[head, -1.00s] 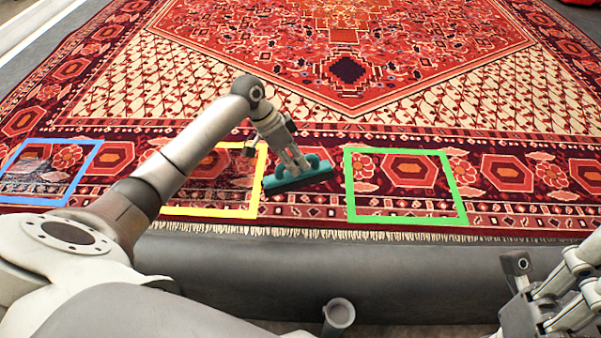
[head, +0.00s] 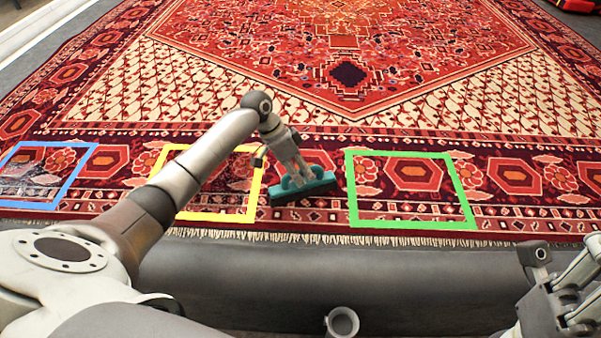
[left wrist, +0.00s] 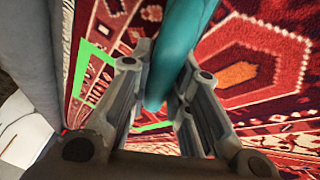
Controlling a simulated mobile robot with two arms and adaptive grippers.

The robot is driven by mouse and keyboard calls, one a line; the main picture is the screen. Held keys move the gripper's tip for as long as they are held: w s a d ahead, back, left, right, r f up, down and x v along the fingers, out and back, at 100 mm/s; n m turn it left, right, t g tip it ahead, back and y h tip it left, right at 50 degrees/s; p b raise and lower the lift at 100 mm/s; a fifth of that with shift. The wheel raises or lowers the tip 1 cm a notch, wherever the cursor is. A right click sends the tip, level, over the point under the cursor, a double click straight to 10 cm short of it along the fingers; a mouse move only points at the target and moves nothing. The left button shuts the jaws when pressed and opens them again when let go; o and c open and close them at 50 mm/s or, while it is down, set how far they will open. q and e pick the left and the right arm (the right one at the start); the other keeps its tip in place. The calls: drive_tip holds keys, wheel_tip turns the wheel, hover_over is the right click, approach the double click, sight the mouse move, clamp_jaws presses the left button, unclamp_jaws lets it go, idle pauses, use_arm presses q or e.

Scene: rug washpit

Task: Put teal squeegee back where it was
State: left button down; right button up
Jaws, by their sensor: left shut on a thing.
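The teal squeegee (head: 318,184) is in my left gripper (head: 299,175), between the yellow frame and the green frame in the head view. Its long head runs left to right, slightly tilted, with a dark lower edge. I cannot tell whether that edge touches the rug. In the left wrist view my left gripper (left wrist: 165,105) is shut on the teal squeegee's handle (left wrist: 178,50). My right gripper (head: 545,285) is at the lower right of the head view, far from the squeegee; its fingers are partly cut off by the picture's edge.
A patterned red rug (head: 430,120) fills the floor ahead. On it lie a blue frame (head: 70,182), a yellow frame (head: 215,217) and a green frame (head: 412,224). A grey ledge (head: 400,270) runs along the near side, with a grey cup-like holder (head: 342,321) in front.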

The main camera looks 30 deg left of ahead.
use_arm(q)
drive_tip(key=c, duration=1.3)
unclamp_jaws()
drive_tip(key=shift+f, duration=0.15)
drive_tip(key=shift+c, duration=0.2)
